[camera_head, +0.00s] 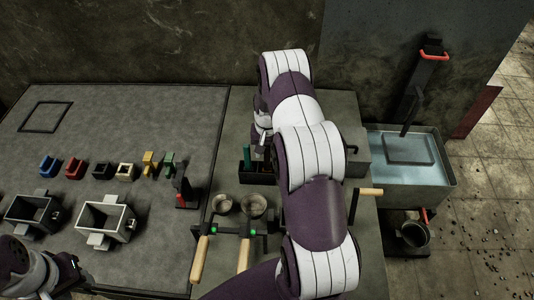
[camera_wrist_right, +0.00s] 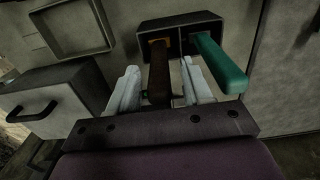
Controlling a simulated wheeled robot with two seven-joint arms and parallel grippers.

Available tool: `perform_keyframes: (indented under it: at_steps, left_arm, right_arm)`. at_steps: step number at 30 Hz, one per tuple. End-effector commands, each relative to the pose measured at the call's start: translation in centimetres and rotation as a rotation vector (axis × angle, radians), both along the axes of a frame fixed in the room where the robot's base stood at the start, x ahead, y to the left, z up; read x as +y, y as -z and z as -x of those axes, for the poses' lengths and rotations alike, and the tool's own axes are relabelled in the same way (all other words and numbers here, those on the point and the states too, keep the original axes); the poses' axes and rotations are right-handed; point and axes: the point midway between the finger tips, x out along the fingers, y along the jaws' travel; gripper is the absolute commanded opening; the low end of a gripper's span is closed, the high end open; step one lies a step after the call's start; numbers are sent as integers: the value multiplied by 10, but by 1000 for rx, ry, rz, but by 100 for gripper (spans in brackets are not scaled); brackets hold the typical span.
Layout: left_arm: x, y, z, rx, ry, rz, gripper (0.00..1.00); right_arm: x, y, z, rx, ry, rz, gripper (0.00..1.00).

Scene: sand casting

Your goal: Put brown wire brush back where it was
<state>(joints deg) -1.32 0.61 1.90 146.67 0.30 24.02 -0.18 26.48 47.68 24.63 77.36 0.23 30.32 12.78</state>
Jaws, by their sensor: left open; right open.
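The brown wire brush (camera_wrist_right: 160,72) shows in the right wrist view, its lower end inside the left compartment of a black two-part holder (camera_wrist_right: 180,22). A green-handled tool (camera_wrist_right: 220,65) leans in the right compartment. My right gripper (camera_wrist_right: 160,85) is open, its two pale fingers on either side of the brown handle with gaps visible. In the head view the holder (camera_head: 262,175) and green handle (camera_head: 246,155) show, while my right arm hides most of the right gripper and the brush. My left gripper (camera_head: 66,272) is open at the lower left, only partly in view.
Small coloured blocks (camera_head: 75,167) and two metal mould boxes (camera_head: 105,222) lie on the left table. Two ladles (camera_head: 254,207) with wooden handles rest in front of the holder. A water tank (camera_head: 440,170) stands right. A drawer (camera_wrist_right: 50,105) is beside the holder.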

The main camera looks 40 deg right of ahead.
Motion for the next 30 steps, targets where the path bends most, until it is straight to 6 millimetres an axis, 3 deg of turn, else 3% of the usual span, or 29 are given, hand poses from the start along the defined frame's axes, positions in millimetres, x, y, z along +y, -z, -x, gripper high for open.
perform_keyframes:
  at_steps: [9, 14, 17, 19, 21, 24, 27, 30]
  left_arm:
    - [0, 8, 0, 1, 0, 0, 43]
    - [0, 9, 0, 1, 0, 0, 43]
    - [0, 9, 0, 1, 0, 0, 43]
    - [0, 9, 0, 0, 0, 0, 43]
    - [0, 9, 0, 0, 0, 0, 43]
    - [0, 9, 0, 1, 0, 0, 43]
    - [0, 9, 0, 1, 0, 0, 43]
    - [0, 9, 0, 0, 0, 0, 43]
  right_arm:
    - [0, -81, 0, -3, 0, 1, 49]
    - [4, -103, 0, -2, -10, 1, 49]
    - [40, -127, 9, -17, -109, 8, 49]
    - [86, -150, 27, -40, -239, 17, 49]
    - [130, -169, 57, -63, -380, 25, 49]
    - [174, -184, 106, -93, -551, 34, 49]
    - [197, -189, 144, -113, -664, 39, 49]
    - [204, -189, 161, -119, -710, 40, 49]
